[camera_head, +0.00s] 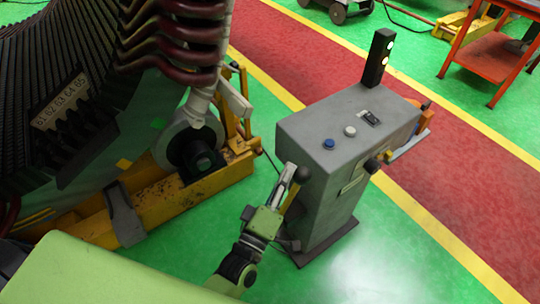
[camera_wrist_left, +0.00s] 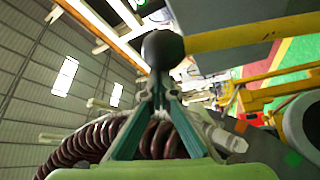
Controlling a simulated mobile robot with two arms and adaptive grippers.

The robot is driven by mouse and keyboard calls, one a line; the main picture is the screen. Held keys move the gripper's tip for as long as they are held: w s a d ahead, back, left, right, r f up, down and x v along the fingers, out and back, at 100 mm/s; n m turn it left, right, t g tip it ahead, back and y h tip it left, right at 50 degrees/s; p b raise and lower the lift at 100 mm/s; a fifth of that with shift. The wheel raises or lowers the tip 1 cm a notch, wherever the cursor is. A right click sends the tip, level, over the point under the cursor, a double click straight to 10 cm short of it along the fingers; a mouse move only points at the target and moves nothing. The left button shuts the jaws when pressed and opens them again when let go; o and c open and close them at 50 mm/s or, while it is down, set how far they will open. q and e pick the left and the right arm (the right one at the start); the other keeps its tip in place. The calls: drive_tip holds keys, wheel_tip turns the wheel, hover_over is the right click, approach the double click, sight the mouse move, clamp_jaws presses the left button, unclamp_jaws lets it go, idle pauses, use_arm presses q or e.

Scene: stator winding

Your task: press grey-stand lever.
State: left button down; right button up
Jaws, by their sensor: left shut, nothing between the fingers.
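The grey stand (camera_head: 335,165) is upright on a dark base plate on the green floor. A lever with a round black knob (camera_head: 302,174) is at its left side; its yellowish rod runs down and left from the knob. My left gripper (camera_head: 289,170) is shut with nothing between its fingers, right beside the knob. In the left wrist view the black knob (camera_wrist_left: 163,49) is just past the closed fingertips (camera_wrist_left: 160,84); I cannot tell whether they touch. Another dark knob (camera_head: 372,165) is on the stand's front right side. My right gripper is not in view.
The stand's top has a blue button (camera_head: 329,143), a white button (camera_head: 350,131) and a lit signal post (camera_head: 379,58). The large stator (camera_head: 75,120) on a yellow frame (camera_head: 180,205) fills the left. An orange cart (camera_head: 489,56) is at far right. Open floor lies right of the stand.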

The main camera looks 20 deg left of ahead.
use_arm(q)
drive_tip(key=s+d+f+m+b, duration=0.2)
drive_tip(key=s+d+f+b, duration=0.2)
drive_tip(key=s+d, duration=0.4)
drive_tip(key=d, duration=0.2)
drive_tip(key=shift+d+f+t+h, duration=0.3)
drive_tip(key=shift+t+h, duration=0.1)
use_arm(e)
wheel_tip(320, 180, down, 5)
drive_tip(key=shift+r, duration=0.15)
use_arm(q)
drive_tip(key=shift+r, duration=0.1)
